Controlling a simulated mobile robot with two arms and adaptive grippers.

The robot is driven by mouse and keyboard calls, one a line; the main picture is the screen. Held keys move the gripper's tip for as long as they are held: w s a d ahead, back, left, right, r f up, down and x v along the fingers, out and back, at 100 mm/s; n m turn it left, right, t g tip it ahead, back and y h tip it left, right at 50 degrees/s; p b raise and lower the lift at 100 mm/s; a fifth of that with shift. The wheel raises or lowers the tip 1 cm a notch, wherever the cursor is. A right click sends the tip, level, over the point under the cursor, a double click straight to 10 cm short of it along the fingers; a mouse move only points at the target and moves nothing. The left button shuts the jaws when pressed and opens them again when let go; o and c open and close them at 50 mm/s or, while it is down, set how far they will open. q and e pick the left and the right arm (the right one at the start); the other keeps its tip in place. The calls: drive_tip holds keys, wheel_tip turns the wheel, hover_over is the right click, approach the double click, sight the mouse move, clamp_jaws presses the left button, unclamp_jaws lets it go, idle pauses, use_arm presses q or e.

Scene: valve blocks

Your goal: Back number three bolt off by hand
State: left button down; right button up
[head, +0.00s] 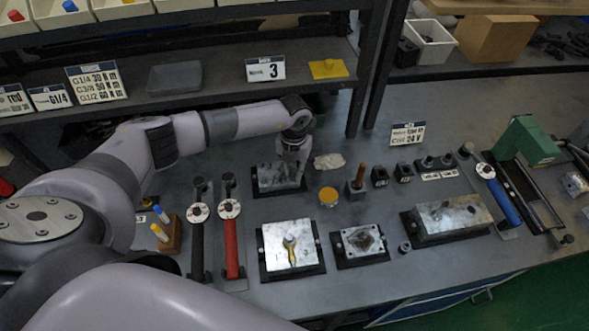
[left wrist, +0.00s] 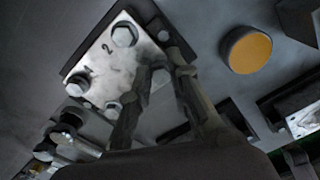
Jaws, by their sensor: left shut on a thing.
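The metal valve block (head: 268,178) sits on a dark base at the back middle of the bench, under my left gripper (head: 301,172). In the left wrist view the bright plate (left wrist: 122,68) carries a "2" beside one hex bolt (left wrist: 124,36). A second bolt (left wrist: 80,86) and a third bolt head (left wrist: 113,107) also show. My left gripper (left wrist: 166,74) is shut at another corner of the plate, on a bolt mostly hidden by the fingers. That bolt's number cannot be read. My right gripper is not in view.
A yellow-topped round tin (head: 328,196) stands just right of the block. Black and red torque wrenches (head: 231,240) lie at the left. Further blocks (head: 290,246) stand in front. A sign reading 3 (head: 265,68) is on the shelf behind. Bare bench lies at the front.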

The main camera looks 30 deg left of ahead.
sight(294, 174)
use_arm(q)
drive_tip(key=shift+n, duration=0.3)
drive_tip(key=c, duration=1.4)
unclamp_jaws()
drive_tip(key=shift+r, duration=0.1)
wheel_tip(294, 174, up, 12)
drive_tip(key=shift+f, duration=0.1)
